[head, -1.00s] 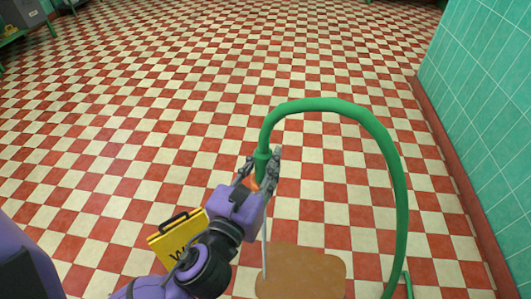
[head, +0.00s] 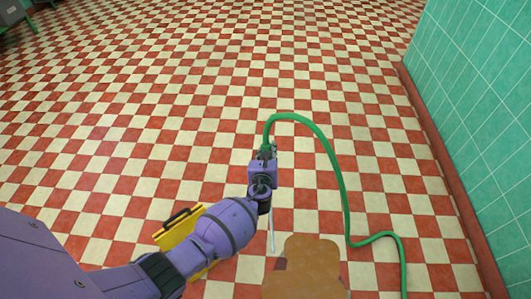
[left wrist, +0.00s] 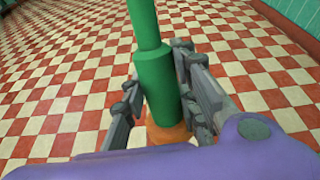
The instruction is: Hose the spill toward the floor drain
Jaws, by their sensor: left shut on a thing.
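My left gripper (head: 268,153) is shut on the hose nozzle (left wrist: 156,82). In the left wrist view the nozzle is a green sleeve with an orange end between the fingers. The green hose (head: 335,165) arches up from it and down to the floor on the right. A thin pale water stream (head: 272,232) drops below the gripper, close to the left edge of the spill. The spill (head: 312,268) is a brown patch on the tiles at the bottom of the head view, with a notch on its upper left. No floor drain is visible. My right gripper is out of view.
A green tiled wall (head: 490,110) with a red base runs along the right. The hose trails along the floor near it. The checkered floor ahead is clear; a green-legged piece stands far left.

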